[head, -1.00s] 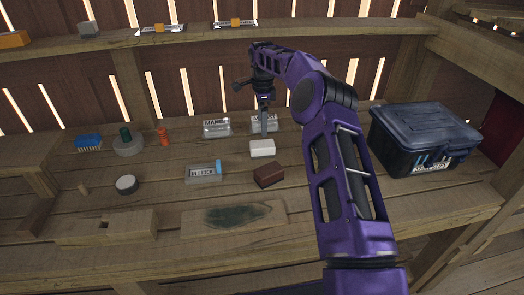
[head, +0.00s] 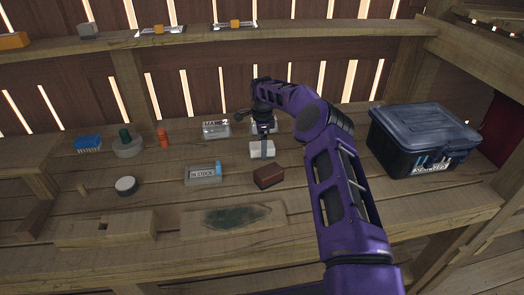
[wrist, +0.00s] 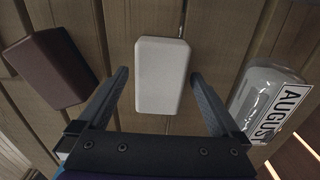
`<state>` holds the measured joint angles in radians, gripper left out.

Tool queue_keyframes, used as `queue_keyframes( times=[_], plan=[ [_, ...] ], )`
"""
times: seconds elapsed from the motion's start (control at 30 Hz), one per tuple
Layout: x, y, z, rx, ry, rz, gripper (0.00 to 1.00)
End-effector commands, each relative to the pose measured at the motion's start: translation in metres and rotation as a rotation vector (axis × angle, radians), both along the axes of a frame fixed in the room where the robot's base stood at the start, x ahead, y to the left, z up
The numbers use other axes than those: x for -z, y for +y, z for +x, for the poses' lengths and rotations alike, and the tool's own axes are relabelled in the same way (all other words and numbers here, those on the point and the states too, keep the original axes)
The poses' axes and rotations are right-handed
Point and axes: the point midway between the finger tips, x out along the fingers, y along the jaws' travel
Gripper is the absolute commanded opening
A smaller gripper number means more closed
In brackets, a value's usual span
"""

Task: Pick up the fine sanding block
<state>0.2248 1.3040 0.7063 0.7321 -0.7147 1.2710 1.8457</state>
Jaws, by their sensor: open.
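A white, rounded block (head: 257,149) lies on the wooden bench; a brown block (head: 269,176) lies to its front right. No label shows which is the fine sanding block. My gripper (head: 263,152) points down over the white block and hides part of it. In the wrist view, my gripper (wrist: 158,75) is open and empty, with one finger on each side of the white block (wrist: 162,78), apart from it. The brown block (wrist: 46,68) lies outside the left finger. I cannot tell the exact height of the fingertips above the bench.
A clear bin labelled AUGUST (wrist: 270,103) is close to the right finger. A bin labelled IN STOCK (head: 204,176) stands left of the blocks. A black lidded box (head: 420,140) is at the right. A blue brush (head: 88,143) and a round tin (head: 126,186) lie farther left.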

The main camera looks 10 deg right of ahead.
Motion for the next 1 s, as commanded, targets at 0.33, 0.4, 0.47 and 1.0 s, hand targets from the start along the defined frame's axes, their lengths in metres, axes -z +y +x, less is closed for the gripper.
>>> queue_keyframes(
  times=[0.33,0.4,0.47,1.0],
  plan=[
    [0.000,0.000,0.000,0.000,0.000,0.000,0.55],
    [0.000,0.000,0.000,0.000,0.000,0.000,0.42],
    [0.000,0.000,0.000,0.000,0.000,0.000,0.32],
    [-0.025,0.001,0.001,0.000,-0.004,-0.001,0.08]
  ],
)
